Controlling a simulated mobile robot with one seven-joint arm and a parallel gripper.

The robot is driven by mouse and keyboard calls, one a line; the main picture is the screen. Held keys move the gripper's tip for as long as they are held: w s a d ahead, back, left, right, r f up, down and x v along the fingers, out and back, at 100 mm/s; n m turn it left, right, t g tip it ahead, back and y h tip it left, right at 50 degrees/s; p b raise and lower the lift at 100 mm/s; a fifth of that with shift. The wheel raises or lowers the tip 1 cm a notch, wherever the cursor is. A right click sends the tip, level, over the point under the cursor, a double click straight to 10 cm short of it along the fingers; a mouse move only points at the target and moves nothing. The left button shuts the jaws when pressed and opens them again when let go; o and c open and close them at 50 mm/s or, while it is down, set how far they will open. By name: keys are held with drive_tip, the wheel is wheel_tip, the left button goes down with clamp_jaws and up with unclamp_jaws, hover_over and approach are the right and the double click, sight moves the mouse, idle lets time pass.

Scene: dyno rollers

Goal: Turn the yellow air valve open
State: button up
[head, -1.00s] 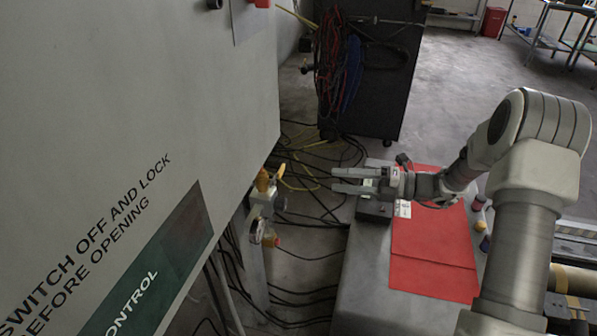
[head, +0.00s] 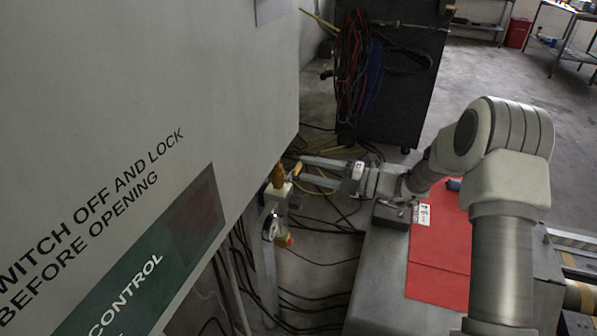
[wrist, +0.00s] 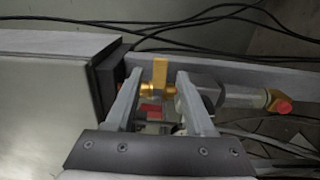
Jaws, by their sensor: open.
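The yellow air valve (head: 278,177) stands on a post beside the grey cabinet in the head view. In the wrist view its yellow handle (wrist: 155,67) shows upright with a brass body below, between the tips of my two fingers. My gripper (head: 300,166) is open, and its fingertips point left at the valve, very close to it. In the wrist view there is a gap on both sides between the fingers of my gripper (wrist: 159,76) and the handle. I cannot tell whether a finger touches the valve.
The large grey cabinet (head: 130,90) fills the left. A grey bench (head: 375,285) with a red sheet (head: 438,265) lies under my arm. A dark cart (head: 400,80) with hanging cables stands behind. Black cables (head: 325,262) cover the floor. A fitting with an orange end (wrist: 280,103) sits right of the valve.

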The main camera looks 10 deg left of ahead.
sight(300, 167)
drive_tip(key=shift+w+a+b, duration=0.15)
drive_tip(key=shift+a, duration=0.7)
drive_tip(key=shift+w+a+b, duration=0.1)
drive_tip(key=shift+a+b, duration=0.05)
drive_tip(key=shift+a, duration=0.7)
clamp_jaws()
